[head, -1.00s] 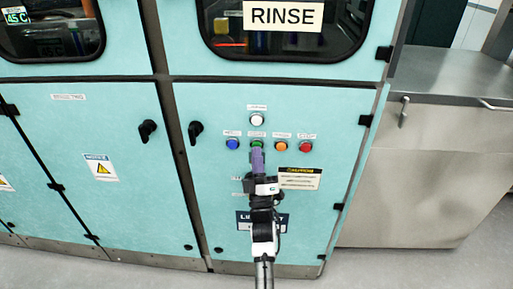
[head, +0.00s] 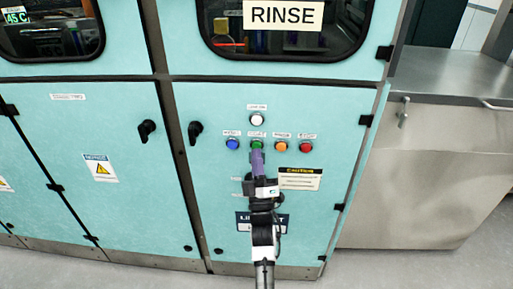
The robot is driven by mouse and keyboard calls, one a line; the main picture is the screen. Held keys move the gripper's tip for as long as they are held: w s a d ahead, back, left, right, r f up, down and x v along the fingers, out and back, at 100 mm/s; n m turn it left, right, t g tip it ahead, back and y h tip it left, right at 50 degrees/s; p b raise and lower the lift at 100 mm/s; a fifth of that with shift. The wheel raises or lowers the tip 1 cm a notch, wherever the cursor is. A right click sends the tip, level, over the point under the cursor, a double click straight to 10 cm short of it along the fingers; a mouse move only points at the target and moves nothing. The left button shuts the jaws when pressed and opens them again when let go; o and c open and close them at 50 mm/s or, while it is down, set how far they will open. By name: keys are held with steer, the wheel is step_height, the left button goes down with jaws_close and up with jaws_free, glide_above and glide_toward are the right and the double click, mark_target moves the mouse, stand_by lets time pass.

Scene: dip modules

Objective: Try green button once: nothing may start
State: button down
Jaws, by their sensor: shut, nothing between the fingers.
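The green button (head: 257,145) sits on the teal machine panel below the RINSE window, in a row between a blue button (head: 232,144) and an orange button (head: 281,146). My gripper (head: 257,153) is shut and empty, with its purple fingers pointing up at the panel just below the green button. The lower edge of the button is close to the fingertips in the picture. I cannot tell whether they touch it.
A red button (head: 306,146) is at the right end of the row, and a white button (head: 257,119) is above the green one. Black door handles (head: 195,129) stick out at left. A steel counter (head: 430,150) stands at right.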

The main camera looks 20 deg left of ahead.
steer(key=shift+s, duration=0.3)
steer(key=s, duration=0.2)
steer(key=s+d, duration=0.1)
steer(key=s, duration=0.1)
steer(key=shift+s+d+b, duration=0.2)
steer(key=shift+s+b, duration=0.1)
stand_by(0.7)
